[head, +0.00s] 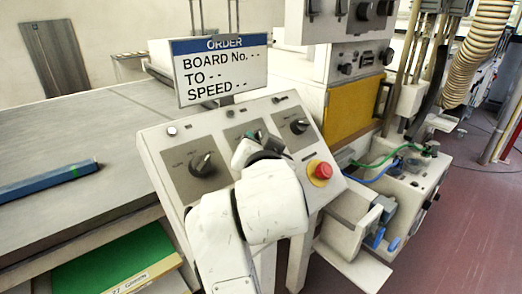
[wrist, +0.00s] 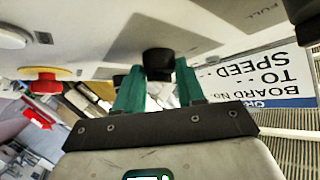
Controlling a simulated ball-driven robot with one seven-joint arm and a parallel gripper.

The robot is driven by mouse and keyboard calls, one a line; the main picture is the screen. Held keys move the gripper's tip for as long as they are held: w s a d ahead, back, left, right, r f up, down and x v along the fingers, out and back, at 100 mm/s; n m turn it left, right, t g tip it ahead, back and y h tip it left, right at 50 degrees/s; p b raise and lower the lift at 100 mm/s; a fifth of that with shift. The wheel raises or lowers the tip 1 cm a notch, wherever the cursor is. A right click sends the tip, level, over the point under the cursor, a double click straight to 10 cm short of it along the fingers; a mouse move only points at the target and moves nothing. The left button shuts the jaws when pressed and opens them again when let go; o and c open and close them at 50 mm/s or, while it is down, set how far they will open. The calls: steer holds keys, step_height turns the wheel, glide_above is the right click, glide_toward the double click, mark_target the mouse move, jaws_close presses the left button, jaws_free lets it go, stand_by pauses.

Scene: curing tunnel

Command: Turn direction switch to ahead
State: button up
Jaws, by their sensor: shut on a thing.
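The cream control panel (head: 165,140) has a black knob on its left plate (head: 202,163) and another on its right plate (head: 299,126). My gripper (head: 250,138) is over the middle plate between them and hides most of it. In the wrist view, the green fingers of my gripper (wrist: 158,78) are shut on a black knob (wrist: 158,62), one finger on each side. The knob's pointer and the position labels around it cannot be read. Which knob is the direction switch is not legible.
A red stop button on a yellow base (head: 320,172) sits at the panel's right; it also shows in the wrist view (wrist: 43,84). An order sign (head: 222,70) stands behind the panel, its TO and SPEED entries dashes. A blue bar (head: 45,182) lies on the grey table (head: 80,125).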

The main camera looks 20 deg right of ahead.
steer(key=m+g+h, duration=0.1)
steer(key=m, duration=0.1)
steer(key=m+g+h, duration=0.1)
steer(key=m, duration=0.1)
steer(key=shift+w+a+r, duration=0.15)
steer(key=shift+a, duration=0.05)
steer(key=shift+r+m+g+h, duration=0.1)
steer(key=shift+m+g+h, duration=0.2)
steer(key=shift+m+g, duration=0.9)
steer(key=o, duration=1)
steer(key=shift+w, duration=0.1)
steer(key=v, duration=1.1)
steer(key=shift+w, duration=0.15)
